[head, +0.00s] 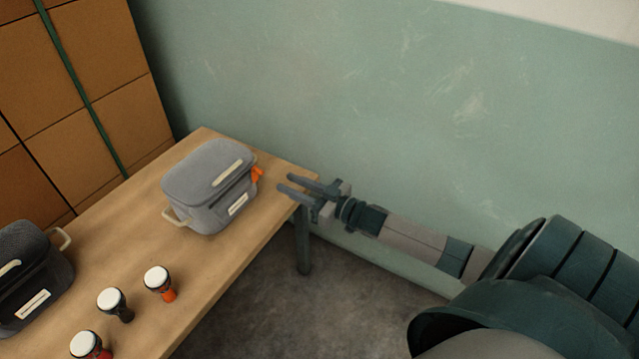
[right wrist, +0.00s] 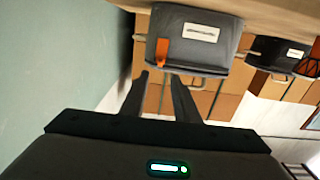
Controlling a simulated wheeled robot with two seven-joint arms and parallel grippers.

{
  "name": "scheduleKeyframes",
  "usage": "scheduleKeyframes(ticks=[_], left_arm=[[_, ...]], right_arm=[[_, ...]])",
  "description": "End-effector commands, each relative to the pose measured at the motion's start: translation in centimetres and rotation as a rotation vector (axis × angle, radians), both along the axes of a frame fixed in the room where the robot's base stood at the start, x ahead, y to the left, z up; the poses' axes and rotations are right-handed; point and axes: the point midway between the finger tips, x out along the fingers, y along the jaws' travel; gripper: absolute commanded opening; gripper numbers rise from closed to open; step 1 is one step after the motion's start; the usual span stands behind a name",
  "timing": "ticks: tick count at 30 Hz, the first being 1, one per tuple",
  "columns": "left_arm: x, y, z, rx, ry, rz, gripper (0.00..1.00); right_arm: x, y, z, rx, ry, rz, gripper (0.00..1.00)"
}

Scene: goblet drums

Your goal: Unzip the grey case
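The grey case (head: 208,183) stands on the wooden table near its far right end, lid closed, with a beige handle on top and a pale label on its front. An orange tab (head: 257,174) hangs at its right side. In the right wrist view the case (right wrist: 211,53) shows upside down with the orange tab (right wrist: 162,53) in front of the fingers. My right gripper (head: 282,182) is open and empty, just right of the case and apart from the tab. My left gripper is out of view.
A dark case (head: 30,275) stands at the table's left. Several small goblet drums with white heads, one of them orange (head: 159,283), stand on the near part of the table (head: 130,235). A green wall (head: 330,90) rises behind, and brown panels (head: 70,90) stand at the left.

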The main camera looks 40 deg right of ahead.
Motion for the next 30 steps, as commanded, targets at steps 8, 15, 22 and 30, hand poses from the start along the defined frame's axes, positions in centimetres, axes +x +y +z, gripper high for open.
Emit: scheduleKeyframes(ticks=[8,15,22,30], left_arm=[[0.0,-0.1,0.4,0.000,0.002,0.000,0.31],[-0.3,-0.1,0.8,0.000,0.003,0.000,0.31],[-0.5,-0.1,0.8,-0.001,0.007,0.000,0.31],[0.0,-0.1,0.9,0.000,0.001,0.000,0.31]], right_arm=[[-4.3,-1.6,-0.1,0.000,0.002,-0.001,0.28],[-6.9,-2.5,-0.1,0.000,0.001,-0.001,0.28],[-7.8,-2.9,0.0,-0.001,0.000,0.000,0.28],[-7.8,-2.9,0.0,0.000,-0.001,-0.001,0.28]])
